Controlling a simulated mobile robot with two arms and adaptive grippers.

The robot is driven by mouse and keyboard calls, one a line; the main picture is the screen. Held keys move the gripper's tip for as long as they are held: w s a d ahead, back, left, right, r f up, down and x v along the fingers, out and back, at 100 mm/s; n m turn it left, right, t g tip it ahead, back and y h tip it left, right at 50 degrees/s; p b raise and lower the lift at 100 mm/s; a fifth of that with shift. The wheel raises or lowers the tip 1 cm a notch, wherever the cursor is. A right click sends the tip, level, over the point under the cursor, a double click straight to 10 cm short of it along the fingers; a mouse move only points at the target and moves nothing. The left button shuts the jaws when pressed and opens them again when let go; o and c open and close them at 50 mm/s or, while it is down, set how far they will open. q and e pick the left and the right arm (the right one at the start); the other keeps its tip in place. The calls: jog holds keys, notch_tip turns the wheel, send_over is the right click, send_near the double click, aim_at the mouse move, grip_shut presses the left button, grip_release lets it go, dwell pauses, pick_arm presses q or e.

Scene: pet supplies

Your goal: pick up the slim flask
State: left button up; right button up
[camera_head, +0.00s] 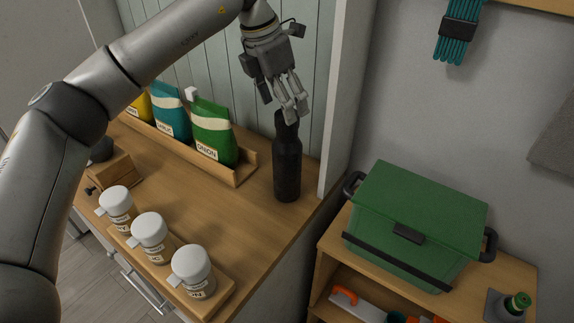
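The slim flask (287,165) is a tall, dark, nearly black bottle with a narrower neck and cap. It stands upright near the right end of the wooden counter. My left gripper (291,112) comes down from above, and its fingertips overlap the top of the flask in the picture. The fingers partly hide the cap. I cannot tell whether they touch it or how far apart they are. My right gripper is not in view.
A wooden rack (228,173) with several seasoning pouches stands behind left of the flask. Several white-lidded jars (152,236) line the counter's front. A pale upright panel (346,95) is close right of the flask. A green box (418,215) sits on a lower shelf.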

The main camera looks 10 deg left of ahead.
pick_arm(q)
jog(key=p+x, duration=0.1)
jog(key=x, duration=0.3)
jog(key=shift+s+f, duration=0.2)
jog(key=shift+f, duration=0.05)
jog(key=shift+c, duration=0.4)
jog(key=shift+r, duration=0.1)
grip_shut()
